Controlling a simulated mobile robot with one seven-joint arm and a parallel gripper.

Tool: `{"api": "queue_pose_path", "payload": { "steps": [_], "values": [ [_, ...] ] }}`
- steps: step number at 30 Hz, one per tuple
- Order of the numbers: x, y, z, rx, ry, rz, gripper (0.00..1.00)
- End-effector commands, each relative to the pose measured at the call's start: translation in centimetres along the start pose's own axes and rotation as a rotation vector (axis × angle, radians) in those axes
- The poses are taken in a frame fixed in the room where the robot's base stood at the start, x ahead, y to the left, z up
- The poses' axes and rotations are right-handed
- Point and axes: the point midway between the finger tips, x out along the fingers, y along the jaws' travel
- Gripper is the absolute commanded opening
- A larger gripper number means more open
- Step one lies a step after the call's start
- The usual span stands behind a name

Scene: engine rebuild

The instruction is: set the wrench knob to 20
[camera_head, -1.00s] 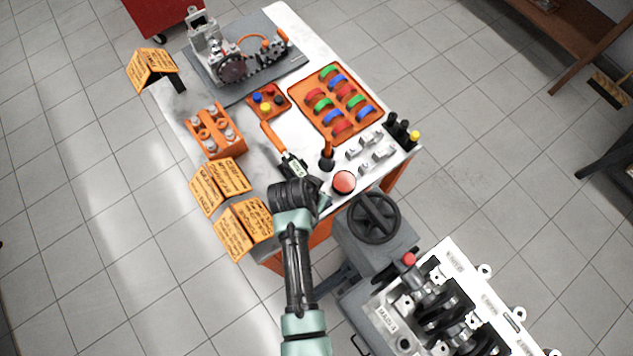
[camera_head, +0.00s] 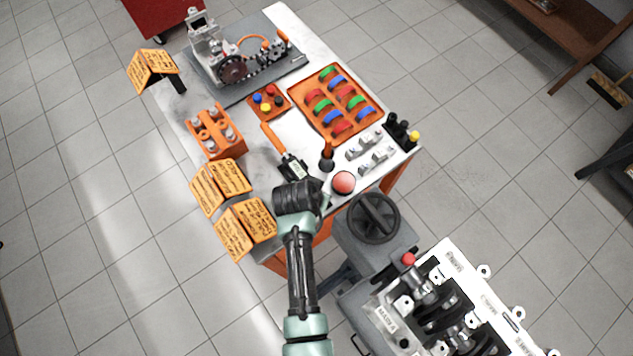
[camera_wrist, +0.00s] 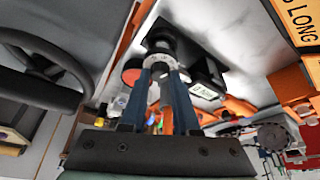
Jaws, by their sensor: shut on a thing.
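The torque wrench lies on the workbench (camera_head: 295,118), with an orange handle (camera_head: 271,136) and a dark body with a small display (camera_head: 294,169). Its display also shows in the wrist view (camera_wrist: 207,90). The knob (camera_wrist: 158,68), a pale ring with markings on a dark shaft, sits between my fingertips in the wrist view. My gripper (camera_wrist: 160,82) is shut on the knob from both sides, with blue-grey fingers. The knob's setting is too small to read. In the head view my arm hides the gripper and the knob.
A red round button (camera_head: 344,182) and an upright dark tool with an orange handle (camera_head: 327,155) stand close to the wrench. Orange sign cards (camera_head: 245,228) stand at left. A handwheel (camera_head: 373,217) and an engine block (camera_head: 450,310) are at lower right.

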Motion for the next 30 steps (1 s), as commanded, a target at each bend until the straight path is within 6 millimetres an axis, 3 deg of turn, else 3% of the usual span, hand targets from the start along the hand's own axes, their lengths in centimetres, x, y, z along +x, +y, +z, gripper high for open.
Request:
{"api": "queue_pose_path", "payload": {
  "steps": [18, 30],
  "values": [
    [-0.02, 0.39, -0.15, -0.415, 0.001, -0.175, 0.00],
    [0.04, 0.43, -0.16, -0.556, 0.001, -0.232, 0.00]
  ]
}}
